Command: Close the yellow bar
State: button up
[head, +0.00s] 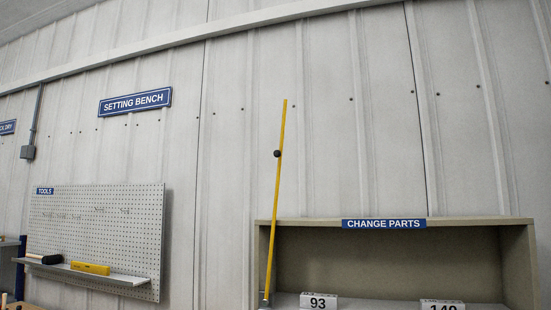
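The yellow bar (281,125) is long and thin and stands nearly upright, its top leaning slightly to the right. A round black knob (277,154) sits on it in the upper half. Its lower end meets a small grey bracket (265,303) at the bottom edge of the picture, by the left front of the shelf unit (480,224). The bar rises well above the top of the unit. What lies below the bracket is out of view. My gripper is not in view.
The shelf unit has an open front and holds white blocks marked 93 (318,302) and 140 (442,305). A pegboard (130,225) with a ledge stands at left, carrying a yellow object (90,268) and a dark-headed tool (45,259).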

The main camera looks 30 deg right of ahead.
aim_at(278, 154)
jog(key=u, duration=0.05)
jog(key=i, duration=1)
jog(key=z, duration=0.05)
